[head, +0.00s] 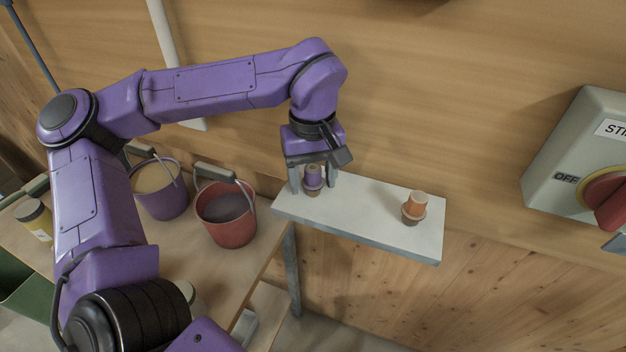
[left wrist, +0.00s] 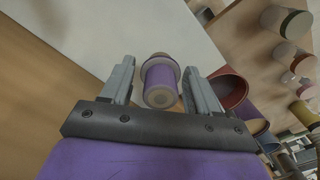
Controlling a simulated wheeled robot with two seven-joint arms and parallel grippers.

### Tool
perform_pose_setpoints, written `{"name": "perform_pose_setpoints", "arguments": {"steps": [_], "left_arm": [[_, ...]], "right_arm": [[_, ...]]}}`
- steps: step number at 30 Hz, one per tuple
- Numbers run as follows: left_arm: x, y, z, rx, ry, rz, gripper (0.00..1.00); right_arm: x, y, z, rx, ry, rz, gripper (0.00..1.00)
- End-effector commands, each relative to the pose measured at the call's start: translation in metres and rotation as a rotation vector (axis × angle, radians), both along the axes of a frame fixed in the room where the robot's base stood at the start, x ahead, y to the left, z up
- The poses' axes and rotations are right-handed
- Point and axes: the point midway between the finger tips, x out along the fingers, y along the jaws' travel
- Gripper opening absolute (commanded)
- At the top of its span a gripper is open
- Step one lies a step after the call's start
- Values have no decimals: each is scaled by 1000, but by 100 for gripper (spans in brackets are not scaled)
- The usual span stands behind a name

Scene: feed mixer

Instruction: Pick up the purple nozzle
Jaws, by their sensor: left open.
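The purple nozzle (head: 313,178) stands upright near the left end of a white shelf. My left gripper (head: 312,184) is open, pointing down at it, with one finger on each side. In the left wrist view the nozzle (left wrist: 160,82) shows between the two grey fingers (left wrist: 158,85), with a visible gap on either side. The nozzle's far base is partly hidden by its own flange in that view. My right gripper is not in view.
An orange nozzle (head: 415,205) stands on the right part of the white shelf (head: 365,208). A red bucket (head: 228,228) and a purple bucket (head: 163,200) stand on the wooden table at left. A grey switch box (head: 570,150) with a red knob is on the wall.

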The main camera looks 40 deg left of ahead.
Motion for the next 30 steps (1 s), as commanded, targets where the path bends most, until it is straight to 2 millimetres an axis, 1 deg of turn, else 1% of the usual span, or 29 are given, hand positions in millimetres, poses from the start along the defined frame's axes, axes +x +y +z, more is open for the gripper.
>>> {"name": "perform_pose_setpoints", "arguments": {"steps": [6,8,9,11,19,22,25,27,28,30], "left_arm": [[0,0,-2,1,-1,0,60],[0,0,-2,1,-1,0,41],[0,0,-2,1,-1,0,28],[0,0,-2,1,-1,0,10],[0,0,-1,0,-1,0,9],[1,0,4,1,-3,0,9],[1,0,16,3,-5,1,9],[1,0,28,2,-6,1,9],[-1,0,33,1,-8,1,9],[-12,-3,44,1,-8,0,9]], "right_arm": [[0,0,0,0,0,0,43],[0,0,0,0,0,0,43],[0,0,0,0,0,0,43],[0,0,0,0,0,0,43],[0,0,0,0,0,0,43],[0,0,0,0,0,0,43],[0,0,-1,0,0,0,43],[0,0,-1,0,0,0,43],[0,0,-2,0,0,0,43],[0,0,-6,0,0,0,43]]}}
